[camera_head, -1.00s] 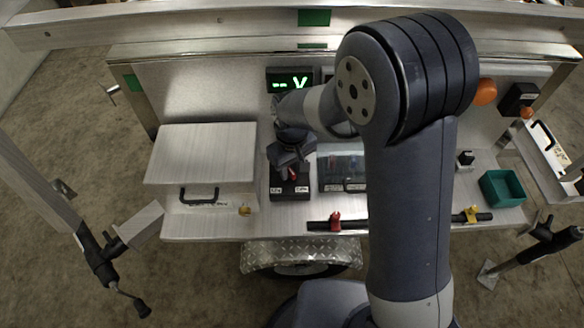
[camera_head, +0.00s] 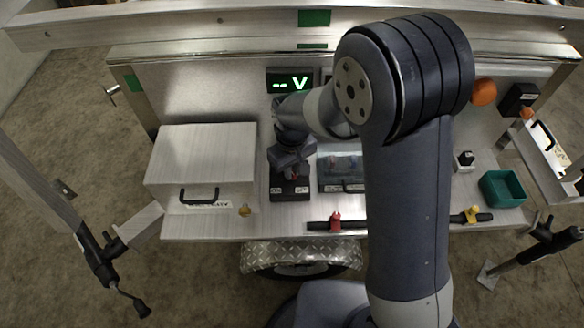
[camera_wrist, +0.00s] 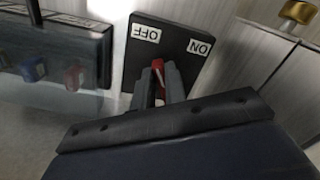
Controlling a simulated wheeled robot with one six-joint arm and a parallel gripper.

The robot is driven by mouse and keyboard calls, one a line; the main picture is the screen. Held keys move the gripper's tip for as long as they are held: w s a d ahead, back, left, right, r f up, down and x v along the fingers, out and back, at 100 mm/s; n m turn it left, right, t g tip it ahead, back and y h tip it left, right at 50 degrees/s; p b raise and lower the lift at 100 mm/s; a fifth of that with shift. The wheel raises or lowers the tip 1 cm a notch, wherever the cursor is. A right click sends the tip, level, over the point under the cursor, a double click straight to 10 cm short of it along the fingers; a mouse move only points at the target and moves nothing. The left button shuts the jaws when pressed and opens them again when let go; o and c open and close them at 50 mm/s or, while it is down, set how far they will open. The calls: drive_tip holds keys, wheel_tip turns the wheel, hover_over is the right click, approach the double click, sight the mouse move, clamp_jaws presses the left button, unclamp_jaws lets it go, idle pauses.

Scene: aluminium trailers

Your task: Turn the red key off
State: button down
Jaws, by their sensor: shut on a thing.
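The red key (camera_wrist: 158,66) stands on a black switch box with white OFF and ON labels (camera_wrist: 168,45). In the wrist view the OFF label is at the left and the ON label at the right. My gripper (camera_wrist: 160,80) is shut on the red key, one finger on each side of it. In the head view the black switch box (camera_head: 290,190) sits on the trailer's metal deck, and my gripper (camera_head: 292,168) is over it. The lower part of the key is hidden between the fingers.
A closed metal box with a black handle (camera_head: 205,155) stands left of the switch. A clear-covered case (camera_head: 342,165) with coloured switches is close on the right. A bar with red and yellow clamps (camera_head: 350,224) runs along the front edge. A green bin (camera_head: 502,188) stands far right.

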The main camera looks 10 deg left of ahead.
sight(293, 172)
drive_tip(key=shift+w+d+n, duration=0.1)
drive_tip(key=shift+w+n, duration=0.05)
drive_tip(key=shift+n, duration=1.35)
drive_tip(key=c, duration=1.4)
unclamp_jaws()
drive_tip(key=shift+c, duration=0.2)
drive_tip(key=shift+r, duration=0.1)
wheel_tip(293, 172, up, 11)
drive_tip(key=shift+f, duration=0.3)
